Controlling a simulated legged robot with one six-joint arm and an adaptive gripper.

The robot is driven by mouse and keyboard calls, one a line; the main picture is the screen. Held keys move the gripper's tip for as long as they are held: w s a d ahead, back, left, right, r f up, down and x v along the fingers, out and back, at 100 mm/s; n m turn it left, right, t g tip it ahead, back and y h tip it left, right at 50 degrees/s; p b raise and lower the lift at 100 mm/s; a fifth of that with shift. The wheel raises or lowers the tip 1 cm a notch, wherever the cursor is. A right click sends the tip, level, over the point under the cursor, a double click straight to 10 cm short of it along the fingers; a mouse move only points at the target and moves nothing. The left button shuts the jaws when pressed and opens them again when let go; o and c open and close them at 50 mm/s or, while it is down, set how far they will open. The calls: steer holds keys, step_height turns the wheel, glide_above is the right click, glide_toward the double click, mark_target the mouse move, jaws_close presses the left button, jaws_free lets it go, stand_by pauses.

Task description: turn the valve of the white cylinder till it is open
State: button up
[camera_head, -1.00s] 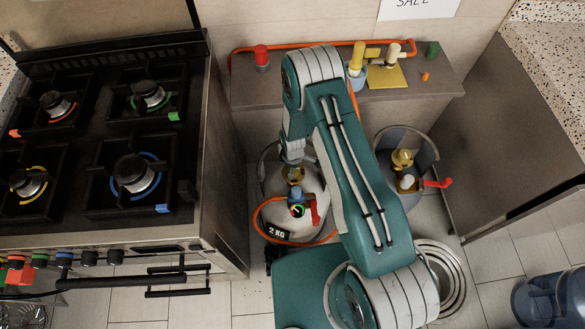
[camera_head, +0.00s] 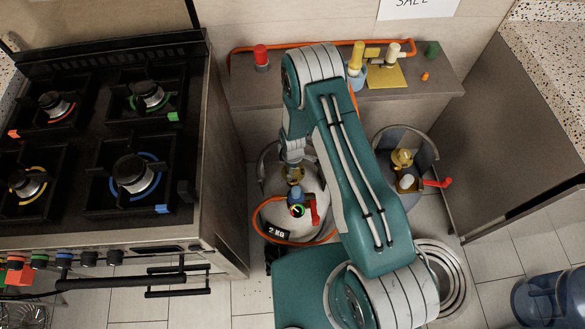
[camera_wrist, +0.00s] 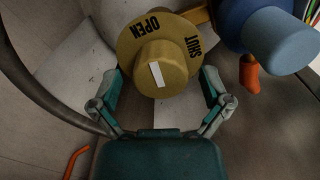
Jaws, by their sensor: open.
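The white cylinder (camera_head: 312,179) stands on the floor between the stove and my arm in the head view, partly hidden by my arm. Its brass valve knob (camera_wrist: 165,66) shows large in the wrist view, on a disc (camera_wrist: 130,45) marked OPEN at upper left and SHUT at right. A short white bar on the knob stands near upright, its top tilted slightly left. My gripper (camera_wrist: 161,98) is open, its fingers on the lower left and lower right of the knob. I cannot tell whether they touch it. In the head view my gripper (camera_head: 293,165) is just above the valve.
A blue fitting (camera_wrist: 280,38) with an orange-red lever (camera_wrist: 249,76) sits close to the right of the valve. An orange hose (camera_head: 262,212) loops around the cylinder. The stove (camera_head: 225,170) is at left; a grey cylinder (camera_head: 425,155) stands at right. A grey shelf (camera_head: 300,92) is behind.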

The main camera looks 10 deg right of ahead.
step_height(320, 180, up, 12)
steer(key=shift+f, duration=0.25)
stand_by(0.6)
steer(key=s+d+r+m+t, duration=0.1)
steer(key=d+r+m, duration=0.15)
steer(key=r, duration=1.05)
steer(key=s+d+r+m+t, duration=0.2)
steer(key=r+m, duration=0.2)
steer(key=r, duration=0.9)
steer(key=s+d+r+m+t, duration=0.1)
steer(key=s+d+r+m, duration=0.1)
steer(key=s+r, duration=0.5)
steer(key=s+d+r+m+t, duration=0.1)
steer(key=s+d+r+m, duration=0.2)
steer(key=s+r+m, duration=0.2)
steer(key=s+r, duration=0.3)
steer(key=s, duration=0.4)
steer(key=shift+d+r+t, duration=0.15)
steer(key=shift+d+t, duration=0.1)
steer(key=shift+t, duration=0.05)
steer(key=shift+o, duration=0.2)
steer(key=shift+m, duration=0.25)
